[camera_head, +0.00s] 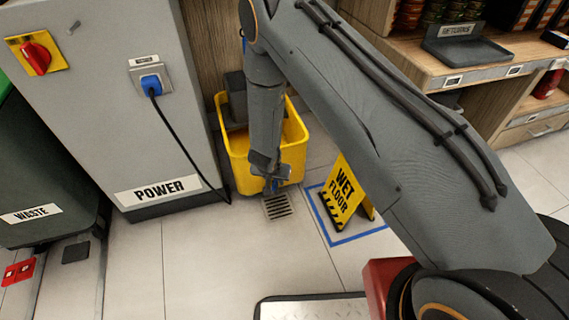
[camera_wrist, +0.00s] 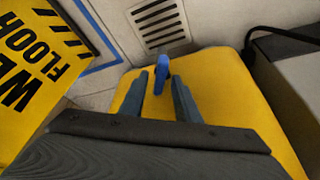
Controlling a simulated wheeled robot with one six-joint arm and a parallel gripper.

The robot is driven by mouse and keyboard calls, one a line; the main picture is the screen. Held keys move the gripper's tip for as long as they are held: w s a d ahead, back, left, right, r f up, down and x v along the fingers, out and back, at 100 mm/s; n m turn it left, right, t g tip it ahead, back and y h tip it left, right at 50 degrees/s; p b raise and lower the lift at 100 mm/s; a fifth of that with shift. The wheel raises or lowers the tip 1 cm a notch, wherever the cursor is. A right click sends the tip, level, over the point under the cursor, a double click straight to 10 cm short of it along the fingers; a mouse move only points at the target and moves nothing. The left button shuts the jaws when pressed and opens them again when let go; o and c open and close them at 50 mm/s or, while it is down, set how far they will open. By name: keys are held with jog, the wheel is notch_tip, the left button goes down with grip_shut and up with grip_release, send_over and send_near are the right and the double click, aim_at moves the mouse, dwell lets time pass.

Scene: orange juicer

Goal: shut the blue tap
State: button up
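The blue tap (camera_wrist: 161,76) sits on the yellow bucket (camera_wrist: 240,95), on the side by the floor drain. In the wrist view its lever lies between the two fingers of my gripper (camera_wrist: 159,80), with a gap on both sides. The fingers are apart and hold nothing. In the head view my gripper (camera_head: 271,178) points down at the front of the yellow bucket (camera_head: 238,160). It hides most of the tap there; only a little blue shows.
A floor drain (camera_head: 277,206) lies in front of the bucket. A yellow wet floor sign (camera_head: 344,194) stands to its right inside blue floor tape. A grey power cabinet (camera_head: 115,100) with a blue plug (camera_head: 152,84) and black cable stands left. Front floor tiles are clear.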

jog(key=shift+n+b, duration=0.35)
jog(key=shift+n, duration=0.05)
jog(key=n+y+b, duration=0.1)
jog(key=n+b, duration=0.1)
jog(key=shift+d+f+b, duration=0.1)
jog(key=shift+f+b, duration=0.05)
jog(key=shift+b, duration=0.25)
jog(key=n+y+b, duration=0.1)
jog(key=n+b, duration=0.2)
jog(key=b, duration=0.1)
jog(key=shift+d+b, duration=0.1)
jog(key=shift+b, duration=0.3)
jog(key=s+d+r+p, duration=0.2)
jog(key=r+p, duration=0.3)
jog(key=r, duration=0.6)
jog(key=s+d+r+g+p, duration=0.1)
jog(key=s+d+r+p, duration=0.2)
jog(key=r, duration=0.8)
jog(key=s+d+r+m+p, duration=0.1)
jog(key=s+d+r+p, duration=0.2)
jog(key=r+p, duration=0.6)
jog(key=shift+s+d+r+g, duration=0.3)
jog(key=shift+s+r, duration=0.65)
jog(key=shift+s, duration=0.25)
jog(key=shift+c, duration=0.4)
